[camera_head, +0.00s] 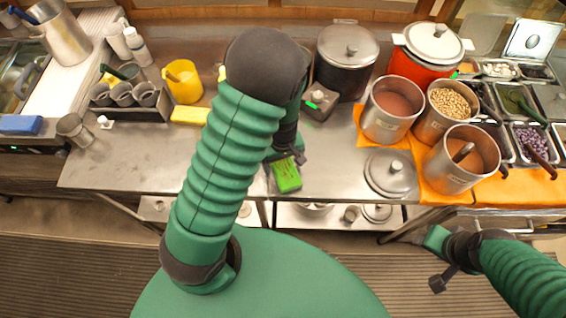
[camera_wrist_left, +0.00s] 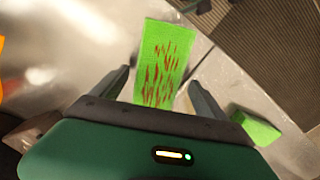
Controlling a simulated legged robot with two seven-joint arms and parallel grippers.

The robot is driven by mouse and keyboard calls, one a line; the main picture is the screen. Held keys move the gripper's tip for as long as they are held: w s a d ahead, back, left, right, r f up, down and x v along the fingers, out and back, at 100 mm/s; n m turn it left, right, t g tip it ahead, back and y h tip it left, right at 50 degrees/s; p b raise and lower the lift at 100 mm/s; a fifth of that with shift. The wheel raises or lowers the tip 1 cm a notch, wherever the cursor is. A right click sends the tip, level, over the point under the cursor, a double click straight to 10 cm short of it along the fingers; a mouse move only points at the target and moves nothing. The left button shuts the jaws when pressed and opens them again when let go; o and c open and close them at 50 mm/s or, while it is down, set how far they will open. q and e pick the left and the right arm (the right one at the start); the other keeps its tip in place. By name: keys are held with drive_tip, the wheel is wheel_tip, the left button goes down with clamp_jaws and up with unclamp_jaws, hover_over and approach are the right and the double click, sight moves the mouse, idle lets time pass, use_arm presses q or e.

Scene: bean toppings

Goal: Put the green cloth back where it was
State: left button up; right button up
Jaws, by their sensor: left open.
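The green cloth (camera_head: 286,174) lies near the front edge of the steel counter, just right of my left arm. In the left wrist view the cloth (camera_wrist_left: 165,60) is bright green with red-brown streaks. My left gripper (camera_head: 291,157) is over the far end of the cloth, partly hidden by my arm. In the left wrist view its fingers (camera_wrist_left: 160,85) are spread wide on both sides of the cloth, with none of it clamped. My right gripper (camera_head: 440,262) is at the lower right, off the counter's front edge; its jaws are unclear.
A second green block (camera_wrist_left: 255,127) lies outside one left finger. A pot lid (camera_head: 391,173) and pots on an orange mat (camera_head: 433,192) stand right of the cloth. A dark square container (camera_head: 319,102) stands behind it. The counter's left front (camera_head: 130,165) is clear.

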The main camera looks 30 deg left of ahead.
sight(283, 167)
use_arm(q)
wheel_tip(283, 167, up, 11)
drive_tip(key=p, duration=0.2)
drive_tip(key=s+d+r+m+t, duration=0.2)
drive_tip(key=s+d+r+m, duration=0.2)
drive_tip(key=m, duration=0.6)
drive_tip(key=shift+d+m+t, duration=0.3)
drive_tip(key=shift+m, duration=0.1)
drive_tip(key=shift+s+r, duration=0.1)
drive_tip(key=shift+s, duration=0.2)
drive_tip(key=shift+w, duration=0.1)
